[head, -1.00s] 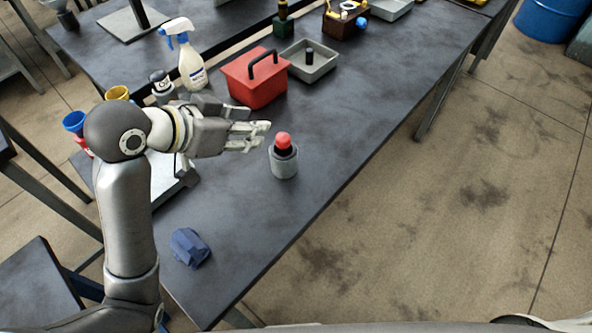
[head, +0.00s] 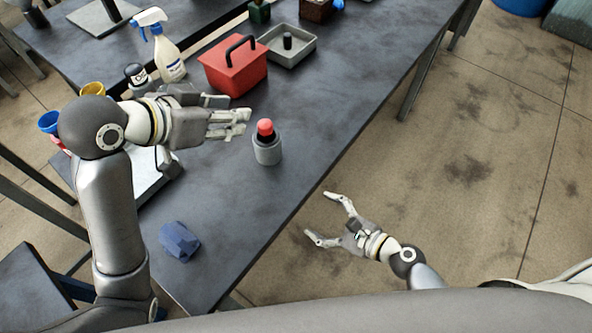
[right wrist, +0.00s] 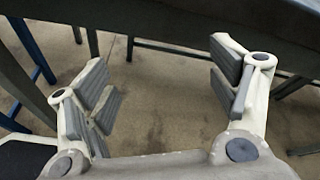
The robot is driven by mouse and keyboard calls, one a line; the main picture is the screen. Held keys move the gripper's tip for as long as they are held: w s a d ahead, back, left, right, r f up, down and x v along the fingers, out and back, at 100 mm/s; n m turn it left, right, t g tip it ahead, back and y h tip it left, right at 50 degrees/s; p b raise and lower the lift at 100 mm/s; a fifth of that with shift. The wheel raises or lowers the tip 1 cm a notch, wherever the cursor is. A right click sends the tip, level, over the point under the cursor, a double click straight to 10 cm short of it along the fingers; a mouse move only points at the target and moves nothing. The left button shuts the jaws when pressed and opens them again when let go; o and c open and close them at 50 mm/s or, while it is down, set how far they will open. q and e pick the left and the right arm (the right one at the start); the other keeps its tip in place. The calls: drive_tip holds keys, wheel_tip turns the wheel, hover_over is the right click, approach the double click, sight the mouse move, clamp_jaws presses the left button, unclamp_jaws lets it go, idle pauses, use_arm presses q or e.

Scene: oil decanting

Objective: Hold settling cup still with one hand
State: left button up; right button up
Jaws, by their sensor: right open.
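A grey cylindrical cup (head: 267,151), which I take as the settling cup, stands upright on the dark table. A dark piece with a red rounded top (head: 265,128) sits in its mouth. My left gripper (head: 232,116) is just left of the cup, above the table, with its fingers pointing right towards it. It looks open and empty, apart from the cup. My right gripper (head: 322,218) is open and empty, off the table's right edge over the floor. Its spread fingers also show in the right wrist view (right wrist: 165,90), with nothing between them.
A red box with a black handle (head: 232,72) and a grey tray (head: 304,46) stand behind the cup. A spray bottle (head: 169,62) and yellow and blue cups (head: 93,89) are further left. A blue crumpled item (head: 178,241) lies near the front. The table's right edge is clear.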

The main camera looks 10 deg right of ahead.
wheel_tip(320, 180, up, 12)
drive_tip(key=a+m+t+y, duration=0.1)
drive_tip(key=a+m+y, duration=0.2)
drive_tip(key=m+t+h, duration=0.3)
drive_tip(key=m, duration=0.1)
approach(274, 150)
drive_tip(key=shift+w+a+f, duration=0.25)
drive_tip(key=shift+a+f, duration=0.1)
drive_tip(key=shift+f, duration=0.25)
drive_tip(key=shift+w+a+r+m+t+h, duration=0.15)
drive_tip(key=shift+w+a+t, duration=0.1)
drive_tip(key=shift+w, duration=0.25)
drive_tip(key=shift+w+a+r+m+t+h, duration=0.15)
drive_tip(key=shift+w+a+t, duration=0.15)
drive_tip(key=shift+w, duration=0.2)
drive_tip(key=x, duration=1)
drive_tip(key=shift+f, duration=0.1)
drive_tip(key=c, duration=1.3)
